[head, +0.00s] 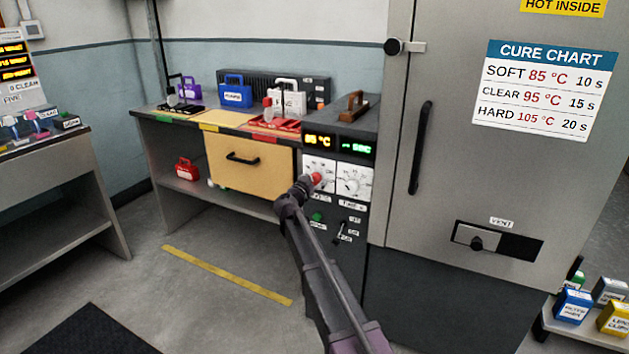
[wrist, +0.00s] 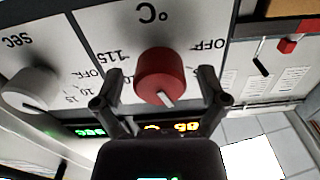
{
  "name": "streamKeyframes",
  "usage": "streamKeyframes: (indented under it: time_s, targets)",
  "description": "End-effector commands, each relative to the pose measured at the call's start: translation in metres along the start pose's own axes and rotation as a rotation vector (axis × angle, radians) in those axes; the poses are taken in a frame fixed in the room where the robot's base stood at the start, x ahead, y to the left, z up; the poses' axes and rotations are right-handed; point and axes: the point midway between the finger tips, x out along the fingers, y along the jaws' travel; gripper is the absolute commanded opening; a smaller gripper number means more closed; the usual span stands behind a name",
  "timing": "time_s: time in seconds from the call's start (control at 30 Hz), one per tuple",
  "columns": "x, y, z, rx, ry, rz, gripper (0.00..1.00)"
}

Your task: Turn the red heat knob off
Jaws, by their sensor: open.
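The red heat knob (wrist: 160,72) is on a white dial marked °C. Its white pointer faces the lower edge of the wrist view, and an OFF mark (wrist: 217,44) is printed to its upper right. In the head view the red knob (head: 316,178) is on the oven's control panel, under an orange display (head: 319,140) reading 85 °C. My gripper (wrist: 160,88) is open, with one finger on each side of the knob; contact cannot be told. In the head view my gripper (head: 305,186) is at the knob and partly covers its dial.
A white timer knob (wrist: 32,90) marked sec is beside the red knob. Its green display (head: 356,147) is above it in the head view. A green button (head: 317,217) is below. The grey oven door (head: 470,190) stands at right; a yellow drawer (head: 250,172) at left.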

Motion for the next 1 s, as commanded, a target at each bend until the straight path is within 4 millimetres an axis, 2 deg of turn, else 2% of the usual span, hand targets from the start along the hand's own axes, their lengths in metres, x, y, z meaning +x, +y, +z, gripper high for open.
streamKeyframes:
  time_s: [0.13,0.17,0.43,0.77,1.0]
  targets:
    - [-0.0001,0.0001,0.0,0.0,0.0,0.0,0.92]
    - [-0.0002,0.0001,0.0,0.0,0.0,0.0,0.89]
    - [-0.0001,0.0001,0.0,0.0,0.0,0.0,0.1]
    - [0.0004,-0.0001,-0.0001,-0.017,0.0,0.0,0.1]
    - [0.0008,-0.0003,-0.0002,-0.097,0.001,0.0,0.1]
